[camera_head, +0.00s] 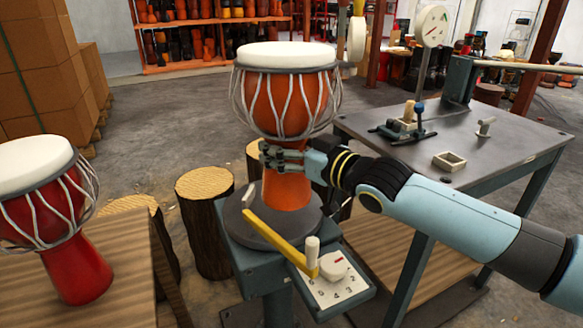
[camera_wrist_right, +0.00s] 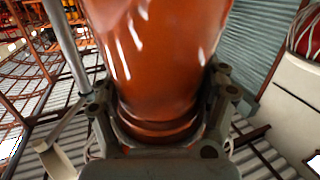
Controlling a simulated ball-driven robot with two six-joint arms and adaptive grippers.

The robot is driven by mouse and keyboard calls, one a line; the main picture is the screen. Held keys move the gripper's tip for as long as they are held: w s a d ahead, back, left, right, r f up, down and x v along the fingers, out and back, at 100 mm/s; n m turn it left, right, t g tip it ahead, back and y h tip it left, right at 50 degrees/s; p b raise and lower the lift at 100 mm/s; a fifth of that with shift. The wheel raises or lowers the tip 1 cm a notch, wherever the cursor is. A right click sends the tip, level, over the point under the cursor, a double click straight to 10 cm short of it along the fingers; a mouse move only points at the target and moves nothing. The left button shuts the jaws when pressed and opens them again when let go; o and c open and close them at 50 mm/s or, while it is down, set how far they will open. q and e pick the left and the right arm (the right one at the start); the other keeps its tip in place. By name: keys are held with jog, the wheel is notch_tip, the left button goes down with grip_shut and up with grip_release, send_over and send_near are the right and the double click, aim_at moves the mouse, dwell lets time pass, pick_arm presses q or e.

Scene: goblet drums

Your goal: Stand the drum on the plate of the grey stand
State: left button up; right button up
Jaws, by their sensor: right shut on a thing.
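The orange goblet drum (camera_head: 288,100) with a white head and grey ropes is upright over the round plate (camera_head: 243,222) of the grey stand (camera_head: 262,270). Its foot overlaps the plate; I cannot tell whether it touches. My right gripper (camera_head: 268,156) is shut on the drum's narrow waist from the right side. In the right wrist view the drum's orange body (camera_wrist_right: 160,50) fills the middle, between the two fingers of the gripper (camera_wrist_right: 160,120). My left gripper is not in view.
A red drum (camera_head: 78,270) stands on a wooden table at the left. A yellow lever (camera_head: 275,240) and a dial panel (camera_head: 332,278) are at the stand's front. A dark workbench (camera_head: 500,165) with small tools is at the right. Log stumps (camera_head: 205,190) stand behind.

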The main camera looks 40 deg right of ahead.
jog(key=w+f+b, duration=0.1)
jog(key=b, duration=0.1)
jog(key=w+f+b, duration=0.1)
jog(key=w+b, duration=0.1)
jog(key=shift+w+d+f, duration=0.15)
jog(key=shift+w+f, duration=0.1)
jog(key=shift+f, duration=0.05)
jog(key=shift+w+d+f+b, duration=0.1)
jog(key=shift+w+f+b, duration=0.1)
jog(key=shift+w+b, duration=0.25)
jog(key=shift+w+d+f+b, duration=0.1)
jog(key=shift+w+f+b, duration=0.05)
jog(key=shift+w+b, duration=0.3)
jog(key=f+b, duration=0.3)
jog(key=f, duration=0.1)
jog(key=shift+w, duration=0.3)
jog(key=o, duration=1.2)
jog(key=shift+f, duration=0.25)
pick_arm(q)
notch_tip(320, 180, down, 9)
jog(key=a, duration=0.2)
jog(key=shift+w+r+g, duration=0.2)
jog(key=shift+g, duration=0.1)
pick_arm(e)
jog(key=o, duration=0.5)
jog(key=shift+r, duration=0.1)
